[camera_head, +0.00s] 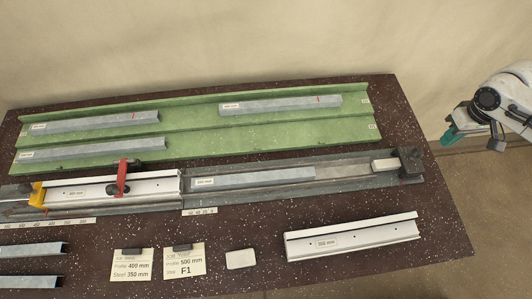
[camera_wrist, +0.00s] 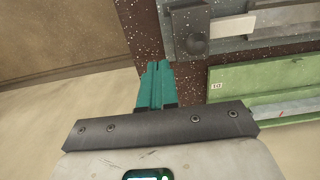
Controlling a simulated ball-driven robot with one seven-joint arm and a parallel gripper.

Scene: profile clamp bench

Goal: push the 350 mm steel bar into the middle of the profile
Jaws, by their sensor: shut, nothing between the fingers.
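A grey steel bar (camera_head: 255,178) lies in the dark channel fixture (camera_head: 350,182), its label too small to read surely. Its left end is close to the right end of a silver profile (camera_head: 150,187) marked 400 mm. I cannot tell whether they touch. A red and black clamp (camera_head: 122,178) sits across the profile, and a yellow piece (camera_head: 38,196) is at its left end. My gripper (camera_head: 449,136) is off the bench's right edge, away from the bar. In the wrist view its teal fingers (camera_wrist: 156,84) are together and empty.
A green rack (camera_head: 200,139) behind holds several grey bars (camera_head: 280,105). A dark block (camera_head: 410,163) and a pale block (camera_head: 385,164) are at the fixture's right end. In front lie cards (camera_head: 132,265), a pale plate (camera_head: 241,259) and another profile (camera_head: 355,238).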

